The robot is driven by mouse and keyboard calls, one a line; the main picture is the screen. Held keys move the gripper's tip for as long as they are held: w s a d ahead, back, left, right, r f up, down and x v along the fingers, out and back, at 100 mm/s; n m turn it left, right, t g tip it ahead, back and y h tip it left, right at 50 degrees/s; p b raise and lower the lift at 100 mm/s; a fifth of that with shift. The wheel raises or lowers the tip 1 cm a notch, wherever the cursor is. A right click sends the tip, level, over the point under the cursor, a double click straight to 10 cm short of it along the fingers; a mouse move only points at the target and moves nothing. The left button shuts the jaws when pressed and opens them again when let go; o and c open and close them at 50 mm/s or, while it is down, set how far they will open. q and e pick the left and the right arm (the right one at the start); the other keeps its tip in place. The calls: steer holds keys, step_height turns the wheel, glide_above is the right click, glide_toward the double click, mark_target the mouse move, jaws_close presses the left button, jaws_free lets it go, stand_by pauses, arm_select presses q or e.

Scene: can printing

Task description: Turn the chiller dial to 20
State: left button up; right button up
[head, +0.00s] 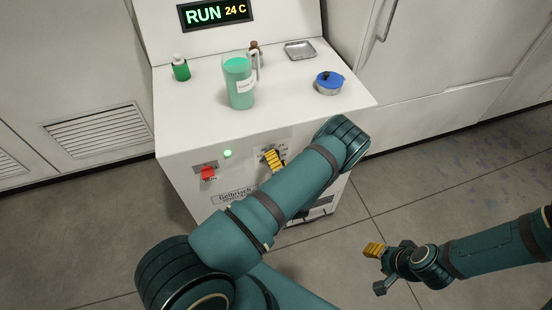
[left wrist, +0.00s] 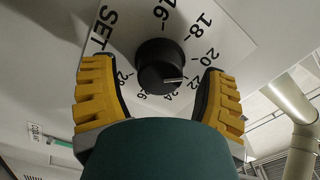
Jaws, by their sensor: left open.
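The black chiller dial (left wrist: 160,65) is on the white front panel in the left wrist view, ringed by numbers from 16 to 28 and the word SET. Its white pointer mark is toward the 22 side of the scale. My left gripper (left wrist: 160,98) is open, with one yellow finger on each side of the dial and apart from it. In the head view the left gripper (head: 273,160) is at the cabinet front, where my arm and fingers hide the dial. My right gripper (head: 376,268) is low at the right, away from the cabinet; its opening is unclear.
The cabinet display (head: 216,13) reads RUN 24 C. A red switch (head: 208,174) and a green light (head: 227,153) are left of the dial.

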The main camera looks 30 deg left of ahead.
arm_select(q)
steer(key=v, duration=1.2)
stand_by(0.3)
